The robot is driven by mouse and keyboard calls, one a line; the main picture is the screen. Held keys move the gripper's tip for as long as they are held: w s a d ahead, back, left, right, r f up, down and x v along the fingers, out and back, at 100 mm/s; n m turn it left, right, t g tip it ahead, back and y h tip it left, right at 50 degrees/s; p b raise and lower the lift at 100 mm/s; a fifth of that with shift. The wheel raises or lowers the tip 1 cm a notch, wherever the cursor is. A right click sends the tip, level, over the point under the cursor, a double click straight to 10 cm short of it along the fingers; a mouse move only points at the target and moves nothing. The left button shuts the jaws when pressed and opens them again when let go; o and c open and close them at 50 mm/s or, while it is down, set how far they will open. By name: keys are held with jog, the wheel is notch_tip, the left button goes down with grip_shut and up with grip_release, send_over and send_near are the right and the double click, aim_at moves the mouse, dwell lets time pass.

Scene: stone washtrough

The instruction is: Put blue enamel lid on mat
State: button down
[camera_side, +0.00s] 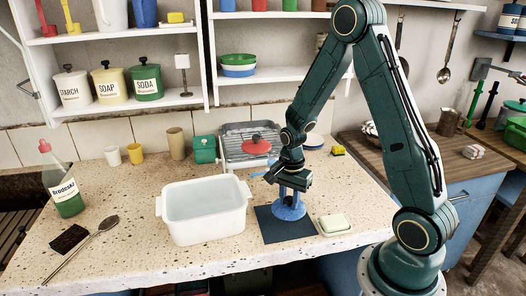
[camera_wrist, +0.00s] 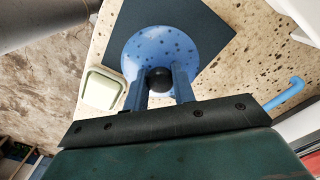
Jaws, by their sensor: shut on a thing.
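The blue enamel lid (camera_side: 289,211) is speckled with dark spots and has a round black knob. It is at the dark blue mat (camera_side: 283,233), over its upper part; I cannot tell whether it rests on the mat or is just above it. My gripper (camera_side: 291,192) points down over the lid, shut on its knob. In the wrist view, the two blue fingers of my gripper (camera_wrist: 159,82) are on either side of the black knob, and the lid (camera_wrist: 160,50) lies over part of the mat (camera_wrist: 205,30). My fingers hide part of the lid's near side.
A white basin of water (camera_side: 204,212) stands left of the mat. A soap dish (camera_side: 334,224) is close to its right. Behind is a dish rack (camera_side: 240,135) with a red lid (camera_side: 256,146).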

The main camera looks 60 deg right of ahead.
aim_at(289, 206)
jog(key=shift+f, duration=1.9)
jog(key=shift+f, duration=0.1)
jog(key=c, duration=1.1)
grip_release()
jog(key=shift+c, duration=0.2)
notch_tip(289, 206, up, 12)
jog(key=shift+f, duration=0.15)
jog(key=shift+r, duration=0.3)
